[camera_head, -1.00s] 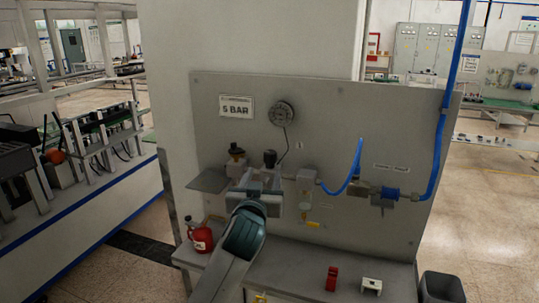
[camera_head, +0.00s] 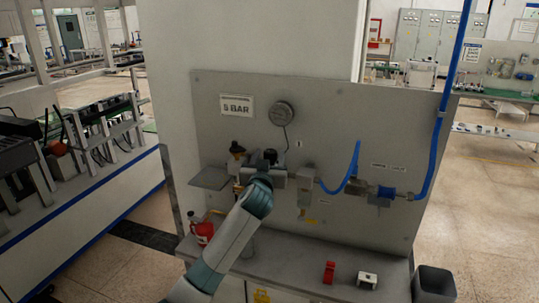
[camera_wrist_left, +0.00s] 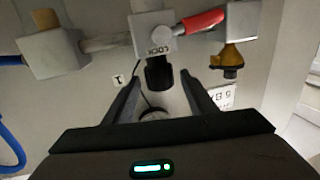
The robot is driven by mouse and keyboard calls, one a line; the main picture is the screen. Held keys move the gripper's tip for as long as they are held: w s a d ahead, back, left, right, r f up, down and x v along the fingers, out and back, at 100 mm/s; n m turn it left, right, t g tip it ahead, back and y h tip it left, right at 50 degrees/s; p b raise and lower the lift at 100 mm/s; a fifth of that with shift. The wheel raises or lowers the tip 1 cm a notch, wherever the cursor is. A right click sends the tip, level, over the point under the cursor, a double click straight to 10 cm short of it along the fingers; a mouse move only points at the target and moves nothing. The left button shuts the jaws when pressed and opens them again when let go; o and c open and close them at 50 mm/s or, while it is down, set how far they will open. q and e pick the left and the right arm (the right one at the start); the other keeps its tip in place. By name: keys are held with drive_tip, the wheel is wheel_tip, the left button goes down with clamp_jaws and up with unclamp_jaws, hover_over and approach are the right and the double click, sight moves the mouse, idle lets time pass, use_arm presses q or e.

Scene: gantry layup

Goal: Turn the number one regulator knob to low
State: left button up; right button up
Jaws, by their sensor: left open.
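The regulator's black knob (camera_head: 270,156) is on a grey block on the upright panel. In the left wrist view, which shows the panel upside down, the black knob (camera_wrist_left: 158,74) sits under a block marked LOCK (camera_wrist_left: 156,40). My left gripper (camera_wrist_left: 160,82) is open, with one finger on each side of the knob and visible gaps to it. In the head view my left gripper (camera_head: 262,180) is in front of the regulator, and its wrist hides the fingers and the lower block. I cannot read a low mark or the knob's setting. My right gripper is out of view.
A round gauge (camera_head: 281,114) and a 5 BAR sign (camera_head: 237,107) are above. A black-topped yellow fitting (camera_head: 237,150) is close left of the knob. A blue hose (camera_head: 354,165) is to the right.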

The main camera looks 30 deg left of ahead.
use_arm(q)
drive_tip(key=c, duration=1)
drive_tip(key=shift+c, duration=0.2)
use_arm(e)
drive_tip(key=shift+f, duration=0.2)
